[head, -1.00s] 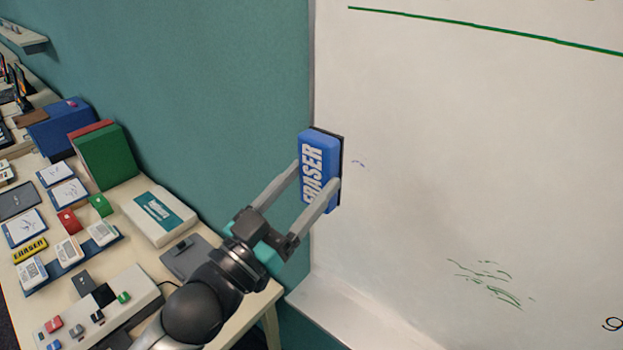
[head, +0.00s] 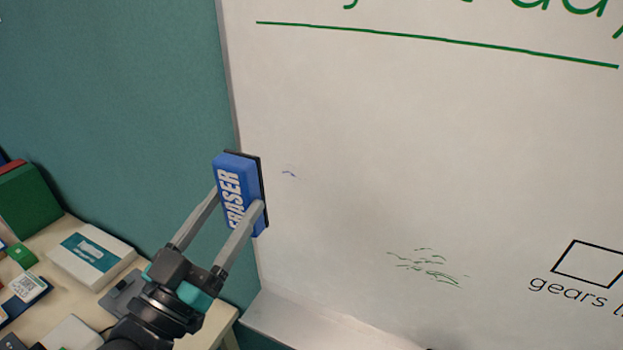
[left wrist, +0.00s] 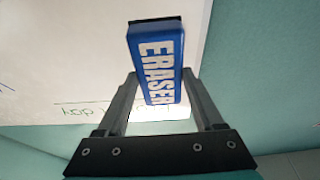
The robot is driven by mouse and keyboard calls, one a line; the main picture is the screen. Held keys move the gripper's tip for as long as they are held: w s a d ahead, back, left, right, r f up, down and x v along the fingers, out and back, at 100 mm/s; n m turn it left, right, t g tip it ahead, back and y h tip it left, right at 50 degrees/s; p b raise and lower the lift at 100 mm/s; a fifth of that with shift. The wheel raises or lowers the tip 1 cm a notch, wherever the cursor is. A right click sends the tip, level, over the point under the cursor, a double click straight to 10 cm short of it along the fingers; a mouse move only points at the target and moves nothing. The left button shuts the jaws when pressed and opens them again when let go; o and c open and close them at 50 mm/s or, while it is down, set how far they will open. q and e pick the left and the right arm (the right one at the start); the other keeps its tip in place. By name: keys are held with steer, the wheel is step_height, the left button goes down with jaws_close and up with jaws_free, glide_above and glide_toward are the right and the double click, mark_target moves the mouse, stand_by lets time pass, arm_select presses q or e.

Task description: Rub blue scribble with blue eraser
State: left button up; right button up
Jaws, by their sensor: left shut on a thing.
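My left gripper (head: 228,203) is shut on the blue eraser (head: 229,180), one finger on each side of it. The eraser has white lettering and a dark pad that faces the whiteboard (head: 400,150). It is at the board's left edge; I cannot tell whether the pad touches. My right gripper is in neither view.
Green scribble marks (head: 428,268) lie lower on the board, below a long green line (head: 440,42). A black box outline (head: 590,262) is at the right. A ledge (head: 290,322) runs under the board. A table with a white box (head: 92,255) stands at the lower left.

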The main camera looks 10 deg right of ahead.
arm_select(q)
steer(key=w+d+f+b, duration=0.1)
steer(key=w+d, duration=0.3)
steer(key=w, duration=0.1)
steer(key=shift+w+f, duration=0.25)
steer(key=shift+w, duration=0.05)
stand_by(0.4)
steer(key=shift+w+d, duration=0.65)
steer(key=shift+w, duration=0.15)
stand_by(0.8)
steer(key=shift+s+d+p, duration=0.5)
steer(key=shift+s+d, duration=0.75)
steer(key=shift+d, duration=0.3)
steer(key=shift+w+d, duration=0.1)
